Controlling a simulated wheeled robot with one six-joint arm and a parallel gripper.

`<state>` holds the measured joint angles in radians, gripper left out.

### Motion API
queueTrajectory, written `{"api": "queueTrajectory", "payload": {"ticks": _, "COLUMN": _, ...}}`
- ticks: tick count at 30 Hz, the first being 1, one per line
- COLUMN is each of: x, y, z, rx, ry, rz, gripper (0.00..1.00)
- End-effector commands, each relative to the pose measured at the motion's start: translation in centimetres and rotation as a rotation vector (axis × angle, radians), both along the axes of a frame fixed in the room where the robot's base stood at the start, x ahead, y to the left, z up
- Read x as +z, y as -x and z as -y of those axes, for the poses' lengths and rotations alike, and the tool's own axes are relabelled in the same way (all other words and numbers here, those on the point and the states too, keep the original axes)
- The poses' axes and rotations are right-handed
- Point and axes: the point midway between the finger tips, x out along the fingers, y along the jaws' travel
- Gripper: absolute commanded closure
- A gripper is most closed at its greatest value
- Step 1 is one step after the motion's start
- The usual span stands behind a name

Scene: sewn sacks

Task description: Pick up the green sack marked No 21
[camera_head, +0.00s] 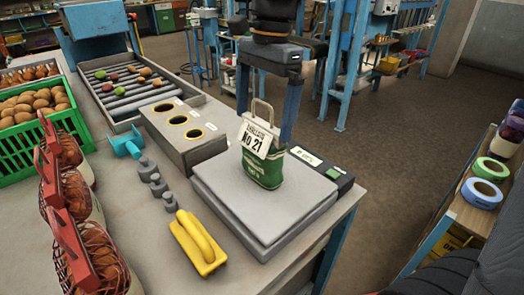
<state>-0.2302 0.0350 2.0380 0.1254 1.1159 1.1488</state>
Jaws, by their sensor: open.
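The green sack (262,171) stands upright on a grey scale plate, right of the picture's middle. It has a pale loop handle at its top. A white tag (257,135) reading "No 21" hangs tilted at the sack's upper front. My gripper (266,128) comes down from above with a dark body and two blue-grey fingers. The fingers are apart, one on each side of the handle. The right fingertip is close to the sack's upper right edge; I cannot tell whether it touches. The left fingertip is partly hidden near the tag.
The scale (227,214) sits near the bench's right edge, with a display at its right. Netted sacks (90,255) and a green crate (17,143) fill the left. Tape rolls (482,193) sit at right.

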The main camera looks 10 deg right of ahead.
Motion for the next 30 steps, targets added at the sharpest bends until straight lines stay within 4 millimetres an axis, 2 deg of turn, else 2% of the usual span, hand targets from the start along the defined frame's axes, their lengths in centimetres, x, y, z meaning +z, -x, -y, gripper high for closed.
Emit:
{"api": "queueTrajectory", "payload": {"ticks": 7, "x": -1.7, "y": 0.3, "z": -0.2, "rx": 0.0, "ry": 0.0, "rz": -0.002, "gripper": 0.0}}
{"api": "queueTrajectory", "payload": {"ticks": 15, "x": -5.3, "y": 0.7, "z": -0.5, "rx": -0.001, "ry": 0.0, "rz": -0.002, "gripper": 0.0}}
{"api": "queueTrajectory", "payload": {"ticks": 24, "x": -5.9, "y": 0.7, "z": -0.5, "rx": 0.0, "ry": -0.001, "rz": 0.001, "gripper": 0.0}}
{"api": "queueTrajectory", "payload": {"ticks": 26, "x": -5.9, "y": 0.7, "z": -0.5, "rx": 0.0, "ry": -0.001, "rz": 0.001, "gripper": 0.07}}
{"api": "queueTrajectory", "payload": {"ticks": 30, "x": -5.9, "y": 0.7, "z": -0.5, "rx": 0.0, "ry": -0.001, "rz": 0.001, "gripper": 0.3}}
